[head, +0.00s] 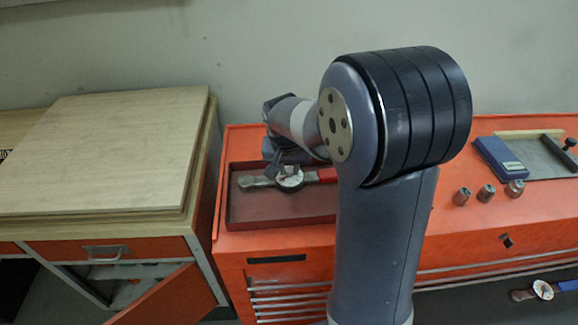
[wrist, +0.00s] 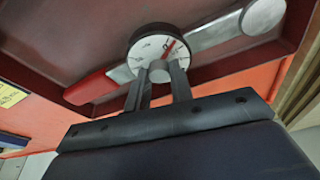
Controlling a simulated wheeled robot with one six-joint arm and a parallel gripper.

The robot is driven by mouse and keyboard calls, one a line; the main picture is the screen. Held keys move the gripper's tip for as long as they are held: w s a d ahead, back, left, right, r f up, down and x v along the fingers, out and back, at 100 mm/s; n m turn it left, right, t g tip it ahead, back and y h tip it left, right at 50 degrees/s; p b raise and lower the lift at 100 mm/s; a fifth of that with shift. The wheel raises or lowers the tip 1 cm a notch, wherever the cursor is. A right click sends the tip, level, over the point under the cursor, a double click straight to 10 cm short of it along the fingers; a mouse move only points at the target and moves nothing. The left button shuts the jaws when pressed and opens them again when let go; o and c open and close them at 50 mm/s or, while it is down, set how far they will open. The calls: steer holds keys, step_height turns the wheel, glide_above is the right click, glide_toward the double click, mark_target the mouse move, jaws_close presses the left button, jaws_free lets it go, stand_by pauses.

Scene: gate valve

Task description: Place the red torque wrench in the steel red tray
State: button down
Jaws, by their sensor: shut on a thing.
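The red torque wrench (head: 264,182) has a red handle, a steel head and a round white dial. It lies across the dark red steel tray (head: 240,215), within its outline in the head view. My gripper (head: 287,166) is shut on it at the dial. I cannot tell whether the wrench touches the tray floor. My arm hides the tray's right part in the head view.
The tray stands on an orange tool cabinet (head: 460,240). Several sockets (head: 486,193), a blue box (head: 499,158) and a grey tray (head: 550,160) are at the right. A blue-handled dial wrench (head: 543,290) is lower right. A wooden-topped bench (head: 105,150) stands left.

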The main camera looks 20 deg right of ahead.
steer(key=c, duration=1.3)
jaws_free()
steer(key=shift+s, duration=0.1)
steer(key=shift+o, duration=0.2)
steer(key=b+v, duration=0.1)
steer(key=v, duration=1.1)
